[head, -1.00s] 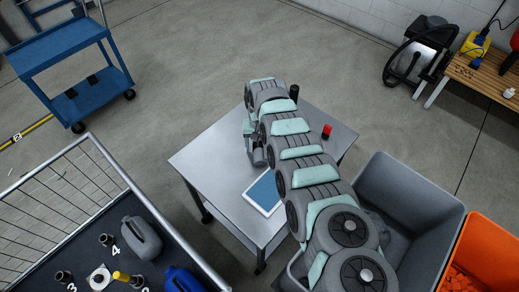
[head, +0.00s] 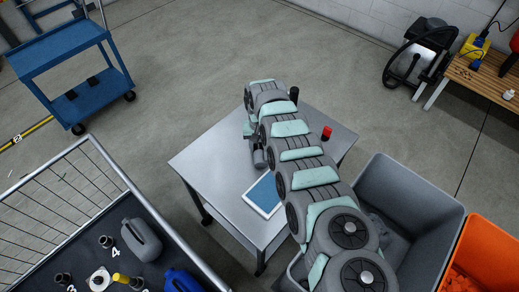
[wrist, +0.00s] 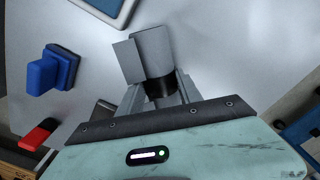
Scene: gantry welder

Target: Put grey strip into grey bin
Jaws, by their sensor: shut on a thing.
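In the wrist view my gripper (wrist: 160,90) is shut on a grey piece, which I take to be the grey strip (wrist: 152,48). The strip looks folded or curved, with a flat face on its left, and it sticks out beyond the fingers over the metal table.
The metal table (head: 205,160) carries a blue-faced tablet (head: 264,192), a red-and-black item (head: 326,133) and a black cylinder (head: 294,93). A blue object (wrist: 52,73) shows in the wrist view. An orange bin (head: 490,240) adjoins the grey bin. A railed cart (head: 120,180) stands left.

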